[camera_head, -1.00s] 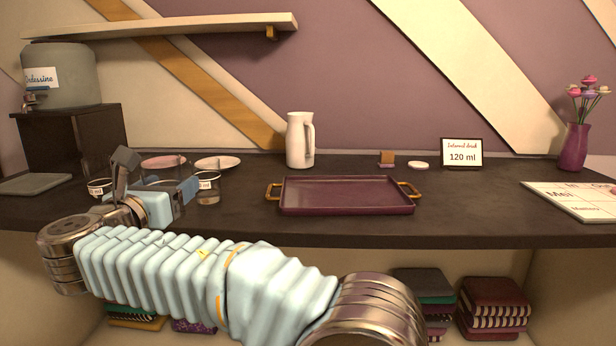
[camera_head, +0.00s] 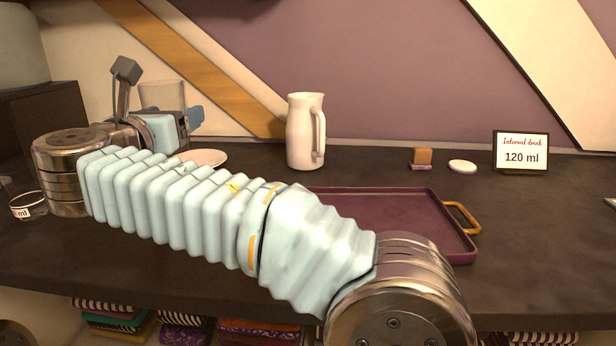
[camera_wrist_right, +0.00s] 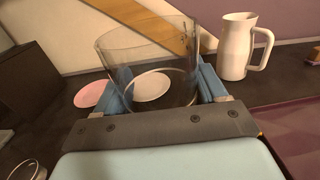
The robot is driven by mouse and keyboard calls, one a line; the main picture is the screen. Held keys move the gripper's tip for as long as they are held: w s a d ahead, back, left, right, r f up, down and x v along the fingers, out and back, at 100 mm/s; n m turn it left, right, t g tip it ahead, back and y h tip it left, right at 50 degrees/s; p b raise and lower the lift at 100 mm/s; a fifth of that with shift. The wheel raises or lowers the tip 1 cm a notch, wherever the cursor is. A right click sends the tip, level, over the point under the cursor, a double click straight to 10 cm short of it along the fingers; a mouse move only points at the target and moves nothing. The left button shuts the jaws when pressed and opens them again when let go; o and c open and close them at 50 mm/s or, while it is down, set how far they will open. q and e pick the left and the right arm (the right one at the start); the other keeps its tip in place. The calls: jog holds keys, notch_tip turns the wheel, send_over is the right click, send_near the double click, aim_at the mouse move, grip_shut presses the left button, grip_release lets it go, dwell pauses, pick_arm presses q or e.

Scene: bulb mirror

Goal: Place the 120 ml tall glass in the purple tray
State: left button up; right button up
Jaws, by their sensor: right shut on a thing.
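My right gripper (camera_head: 183,120) is at the upper left of the head view, its arm reaching across from the lower right. It is shut on a clear glass (camera_head: 163,95), which is held upright above the counter. The glass also shows between the fingers in the right wrist view (camera_wrist_right: 150,62). No label is readable on it, and its lower part is hidden in the head view. The purple tray (camera_head: 400,205) lies on the counter to the right, partly covered by my arm; its edge also shows in the wrist view (camera_wrist_right: 292,140). My left gripper is not in view.
A white pitcher (camera_head: 304,135) stands behind the tray. Another labelled glass (camera_head: 28,205) stands at the far left. A pink plate (camera_wrist_right: 90,94) and a white plate (camera_head: 207,158) lie behind. A "120 ml" sign (camera_head: 521,153) stands back right. The tray's visible surface is empty.

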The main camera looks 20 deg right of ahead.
jog(key=w+d+f, duration=0.1)
jog(key=d+f, duration=0.2)
jog(key=d, duration=0.1)
jog(key=w+d+f, duration=0.2)
jog(key=d, duration=0.2)
jog(key=w+d+f, duration=0.1)
jog(key=d+f, duration=0.2)
jog(key=d, duration=0.1)
jog(key=shift+w+d+f, duration=0.1)
jog(key=shift+w+f, duration=0.2)
jog(key=shift+w, duration=0.1)
jog(key=shift+d+f, duration=0.1)
jog(key=shift+f, duration=0.15)
jog(key=shift+w+d+f, duration=0.1)
jog(key=shift+d+f, duration=0.1)
jog(key=shift+f, duration=0.75)
jog(key=shift+w+d+f, duration=0.1)
jog(key=shift+d+f, duration=0.05)
jog(key=shift+f, duration=0.8)
jog(key=shift+f, duration=0.1)
jog(key=o, duration=1.2)
